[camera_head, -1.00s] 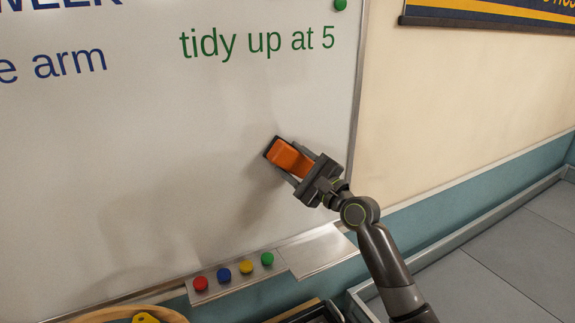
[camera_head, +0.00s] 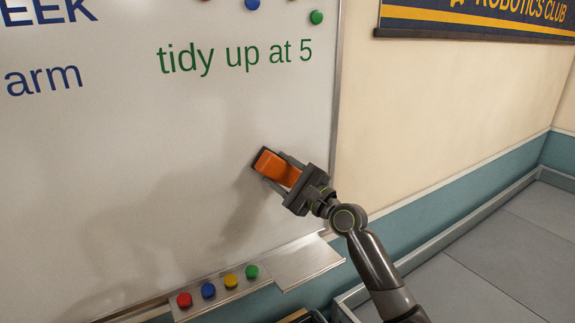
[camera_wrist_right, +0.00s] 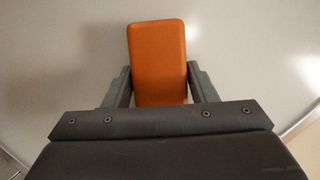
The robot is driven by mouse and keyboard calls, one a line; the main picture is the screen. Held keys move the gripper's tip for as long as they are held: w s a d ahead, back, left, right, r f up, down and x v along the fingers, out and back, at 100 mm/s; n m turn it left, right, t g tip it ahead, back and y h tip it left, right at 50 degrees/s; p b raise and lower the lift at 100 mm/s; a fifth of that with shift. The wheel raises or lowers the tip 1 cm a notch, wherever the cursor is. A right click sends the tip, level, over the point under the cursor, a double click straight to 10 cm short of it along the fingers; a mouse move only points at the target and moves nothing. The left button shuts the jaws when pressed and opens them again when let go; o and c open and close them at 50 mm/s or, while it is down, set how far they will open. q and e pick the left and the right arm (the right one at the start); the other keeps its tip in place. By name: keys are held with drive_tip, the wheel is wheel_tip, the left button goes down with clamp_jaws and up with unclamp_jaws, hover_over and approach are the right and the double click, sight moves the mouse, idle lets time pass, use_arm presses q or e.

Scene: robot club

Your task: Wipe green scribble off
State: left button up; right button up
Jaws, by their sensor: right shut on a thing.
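My right gripper (camera_head: 286,176) is shut on an orange eraser (camera_head: 277,168) with a dark pad edge. The eraser is at the whiteboard (camera_head: 120,170), low and near its right edge; I cannot tell if the pad touches the surface. In the right wrist view the eraser (camera_wrist_right: 157,60) sits between the two fingers. The board around it looks bare, with soft shadows. Green writing, "tidy up at 5" (camera_head: 235,55), stands above the eraser. No green scribble shows in these frames. My left gripper is not in view.
The metal pen tray (camera_head: 305,262) runs under the board. Red, blue, yellow and green round magnets (camera_head: 231,281) sit along it. More magnets (camera_head: 316,17) are at the top. Blue writing (camera_head: 45,80) is at left. A banner (camera_head: 475,20) hangs on the wall at right.

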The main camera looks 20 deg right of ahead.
drive_tip(key=shift+s+a, duration=0.3)
drive_tip(key=shift+a, duration=1.25)
drive_tip(key=shift+s+a, duration=0.3)
drive_tip(key=shift+a, duration=1.3)
drive_tip(key=shift+s+a, duration=0.3)
drive_tip(key=shift+a, duration=1.25)
drive_tip(key=shift+d, duration=0.1)
drive_tip(key=shift+s, duration=0.15)
drive_tip(key=shift+s+d, duration=0.2)
drive_tip(key=shift+s, duration=0.75)
drive_tip(key=shift+s+d, duration=0.2)
drive_tip(key=shift+s, duration=0.7)
drive_tip(key=shift+s+d, duration=0.2)
drive_tip(key=shift+s, duration=0.75)
drive_tip(key=s, duration=0.3)
drive_tip(key=shift+d, duration=0.25)
drive_tip(key=shift+w+f, duration=0.1)
